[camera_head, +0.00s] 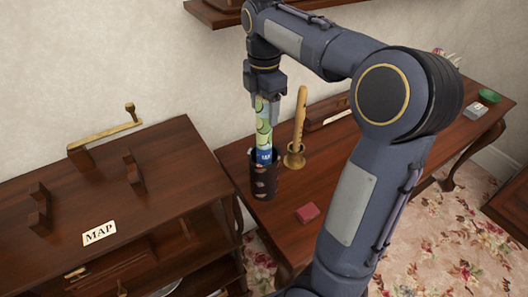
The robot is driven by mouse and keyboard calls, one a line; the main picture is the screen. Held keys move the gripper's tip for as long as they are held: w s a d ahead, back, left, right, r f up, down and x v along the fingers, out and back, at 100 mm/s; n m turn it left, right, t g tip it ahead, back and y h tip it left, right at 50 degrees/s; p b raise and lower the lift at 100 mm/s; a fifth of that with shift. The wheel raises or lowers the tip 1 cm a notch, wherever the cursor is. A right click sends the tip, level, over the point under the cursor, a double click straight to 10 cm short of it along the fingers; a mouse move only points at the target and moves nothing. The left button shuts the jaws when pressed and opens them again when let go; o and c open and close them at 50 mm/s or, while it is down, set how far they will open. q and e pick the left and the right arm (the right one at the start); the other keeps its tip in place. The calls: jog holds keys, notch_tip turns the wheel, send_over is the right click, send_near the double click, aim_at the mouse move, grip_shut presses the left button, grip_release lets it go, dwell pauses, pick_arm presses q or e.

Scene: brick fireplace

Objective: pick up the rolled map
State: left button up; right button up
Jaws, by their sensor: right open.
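The rolled map (264,125) is a green patterned roll with a blue band marked with lettering. It stands upright in a dark, perforated holder (265,184) on the wooden table, and its lower part is hidden inside. My right gripper (265,99) points down over the map's top end, its open fingers at either side of the roll. I cannot tell whether they touch it. My left gripper is out of view.
A wooden rod in a brass base (295,158) stands close right of the holder. A red box (308,213) lies near the table's front. The left cabinet (170,150) carries wooden brackets (39,207) and a MAP label (99,232). My right arm hides part of the table.

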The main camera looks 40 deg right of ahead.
jog(key=shift+f, duration=0.4)
jog(key=shift+c, duration=0.3)
grip_shut()
